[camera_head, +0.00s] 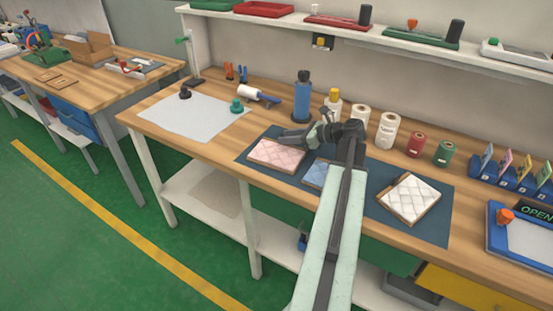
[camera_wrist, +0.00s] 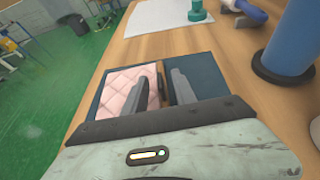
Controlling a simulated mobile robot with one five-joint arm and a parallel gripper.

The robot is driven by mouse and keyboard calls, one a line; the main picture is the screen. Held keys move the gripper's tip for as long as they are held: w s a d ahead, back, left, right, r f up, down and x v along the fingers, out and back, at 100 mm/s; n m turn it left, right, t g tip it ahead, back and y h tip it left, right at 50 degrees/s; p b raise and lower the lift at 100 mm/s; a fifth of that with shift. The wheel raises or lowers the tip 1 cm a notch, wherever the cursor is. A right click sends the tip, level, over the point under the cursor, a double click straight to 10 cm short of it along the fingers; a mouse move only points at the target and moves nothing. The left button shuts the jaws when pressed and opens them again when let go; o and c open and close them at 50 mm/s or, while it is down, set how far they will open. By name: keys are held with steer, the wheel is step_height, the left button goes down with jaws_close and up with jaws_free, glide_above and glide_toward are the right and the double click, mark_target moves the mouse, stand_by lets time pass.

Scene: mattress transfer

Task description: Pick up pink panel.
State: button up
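The pink panel (camera_head: 272,156) is a quilted square with a brown edge, lying flat at the left end of the dark blue mat (camera_head: 421,226). It also shows in the wrist view (camera_wrist: 122,92). My gripper (camera_head: 284,138) is just above the panel's far side in the head view. In the wrist view my gripper (camera_wrist: 164,84) is open, with a gap between its fingers. One finger appears over the pink surface, the other over the mat, with the brown edge between. I cannot tell whether either finger touches it.
A blue panel (camera_head: 315,175) is partly hidden by my arm. A white panel (camera_head: 409,196) lies to the right. A blue bottle (camera_head: 303,97) stands behind the gripper, with several rolls (camera_head: 388,130) to its right. A pale sheet (camera_head: 192,116) lies left.

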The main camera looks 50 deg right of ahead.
jaws_close()
stand_by(1.4)
